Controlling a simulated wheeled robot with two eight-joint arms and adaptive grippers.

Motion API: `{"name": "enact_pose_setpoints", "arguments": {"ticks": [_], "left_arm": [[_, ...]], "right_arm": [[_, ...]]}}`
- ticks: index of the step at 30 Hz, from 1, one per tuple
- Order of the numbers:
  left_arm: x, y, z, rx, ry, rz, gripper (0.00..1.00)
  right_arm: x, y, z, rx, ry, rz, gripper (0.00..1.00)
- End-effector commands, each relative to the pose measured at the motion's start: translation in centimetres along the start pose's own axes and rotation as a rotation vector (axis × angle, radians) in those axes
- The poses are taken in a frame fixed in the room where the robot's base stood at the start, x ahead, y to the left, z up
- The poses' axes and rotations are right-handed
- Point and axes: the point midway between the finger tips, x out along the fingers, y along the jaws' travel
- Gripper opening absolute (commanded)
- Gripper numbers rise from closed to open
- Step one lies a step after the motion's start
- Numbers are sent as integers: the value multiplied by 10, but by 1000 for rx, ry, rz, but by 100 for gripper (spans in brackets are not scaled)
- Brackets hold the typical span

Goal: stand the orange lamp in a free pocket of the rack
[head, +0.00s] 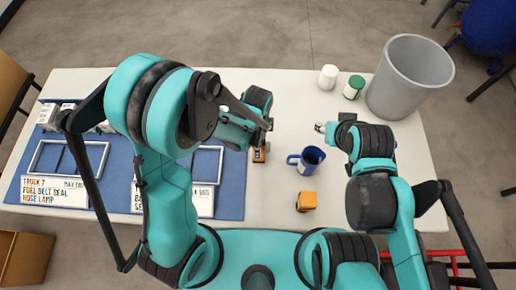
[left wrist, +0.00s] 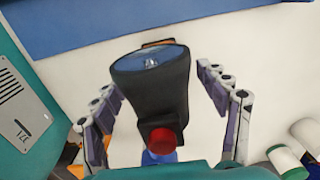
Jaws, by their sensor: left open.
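A dark lamp (left wrist: 150,85) with a round lens, a red knob and a bit of orange at its far end stands between the fingers of my left gripper (left wrist: 165,105) in the left wrist view. The fingers are open, with a gap on both sides of it. In the head view only an orange and dark part of the lamp (head: 261,153) shows below my left gripper (head: 262,133). My right gripper (head: 325,128) is above the table's right part, apart from the lamp; its finger gap is unclear. I cannot make out a rack with pockets for certain; my left arm hides part of the mat.
Two small bottles and a grey bin (head: 410,80) are at the back right. A blue mat (head: 120,165) with white frames, labels and white boxes (head: 47,116) covers the left.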

Motion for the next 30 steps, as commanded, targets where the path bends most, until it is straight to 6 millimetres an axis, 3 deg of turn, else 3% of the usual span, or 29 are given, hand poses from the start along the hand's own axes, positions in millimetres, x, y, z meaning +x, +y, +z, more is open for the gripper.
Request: {"name": "enact_pose_setpoints", "arguments": {"ticks": [3,10,18,26,30], "left_arm": [[9,0,0,0,0,0,74],[9,0,0,-1,0,0,72],[9,0,0,-1,0,0,0],[6,0,0,-1,0,0,0],[-12,0,0,-1,0,0,0]], "right_arm": [[3,0,2,0,0,0,40],[2,0,2,0,0,0,40],[2,0,2,0,0,0,40],[1,0,1,0,0,0,40],[-5,0,-3,0,0,0,40]]}}
